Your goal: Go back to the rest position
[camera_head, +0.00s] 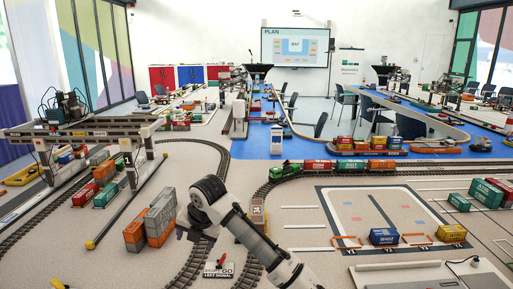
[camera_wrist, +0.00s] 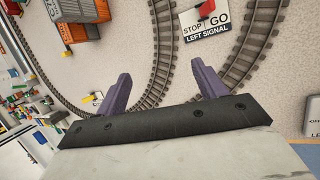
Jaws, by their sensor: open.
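My gripper (camera_wrist: 160,72) is open and empty in the wrist view, with its two purple fingers spread apart over the pale table and a curved track. In the head view my arm reaches up from the bottom right of centre, and my gripper (camera_head: 184,228) points left and down at its bent end. It is beside a stack of grey and orange containers (camera_head: 160,214). The LEFT SIGNAL plate (camera_head: 218,270) lies just below my arm in the head view. In the wrist view the STOP/GO plate (camera_wrist: 206,22) is beyond the right finger.
A gantry crane (camera_head: 82,132) stands at the left over several containers. A green locomotive (camera_head: 285,170) with container wagons stands on the track behind my arm. Bare table separates the tracks.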

